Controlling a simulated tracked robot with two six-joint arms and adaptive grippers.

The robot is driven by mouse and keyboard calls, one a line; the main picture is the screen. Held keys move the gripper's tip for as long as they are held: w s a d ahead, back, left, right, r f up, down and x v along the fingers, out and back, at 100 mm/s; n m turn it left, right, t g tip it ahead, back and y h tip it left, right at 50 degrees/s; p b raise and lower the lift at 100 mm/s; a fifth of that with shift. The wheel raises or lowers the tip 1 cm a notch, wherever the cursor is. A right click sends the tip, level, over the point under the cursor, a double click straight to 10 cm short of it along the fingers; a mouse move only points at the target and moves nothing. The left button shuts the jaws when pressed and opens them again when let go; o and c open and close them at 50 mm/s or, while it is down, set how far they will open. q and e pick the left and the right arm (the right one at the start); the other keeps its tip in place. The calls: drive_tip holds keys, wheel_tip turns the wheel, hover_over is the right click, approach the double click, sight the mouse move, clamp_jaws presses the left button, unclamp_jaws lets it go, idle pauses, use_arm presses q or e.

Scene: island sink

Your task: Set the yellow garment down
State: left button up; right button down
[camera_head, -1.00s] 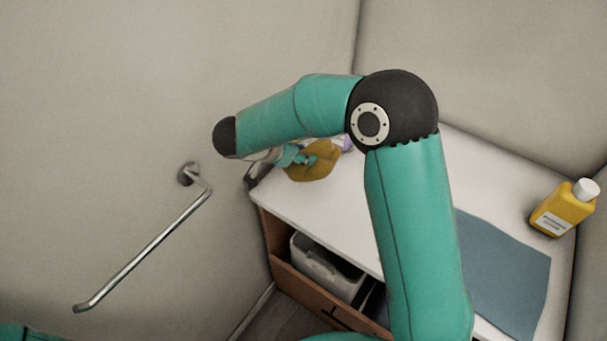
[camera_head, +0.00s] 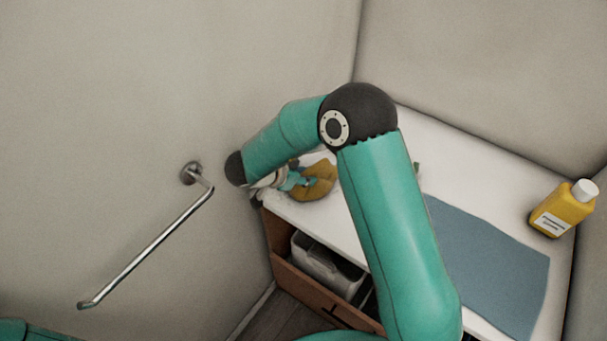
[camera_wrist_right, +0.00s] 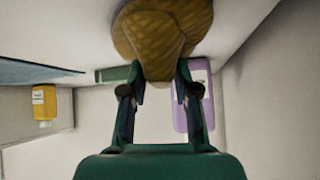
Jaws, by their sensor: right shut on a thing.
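The yellow garment (camera_head: 318,181) is a mustard-coloured bundle at the far left end of the white counter in the head view. My right gripper (camera_head: 304,182) is shut on it, partly hidden behind my own arm. In the right wrist view the garment (camera_wrist_right: 165,35) fills the top middle, and the fingers of my right gripper (camera_wrist_right: 160,80) pinch its narrow end. The garment is at or close to the counter; I cannot tell if it touches. My left gripper does not show.
A blue-grey mat (camera_head: 490,265) lies on the white counter (camera_head: 450,160). A yellow bottle with a white cap (camera_head: 563,208) stands at right. A purple item (camera_wrist_right: 192,100) shows beside the gripper. A metal bar (camera_head: 150,245) sticks out on the left wall. A bin (camera_head: 322,265) is below.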

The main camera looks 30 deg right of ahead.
drive_tip(key=c, duration=0.9)
unclamp_jaws()
drive_tip(key=shift+o, duration=0.2)
drive_tip(key=shift+a+r, duration=0.35)
drive_tip(key=b+v, duration=0.2)
drive_tip(key=v, duration=0.9)
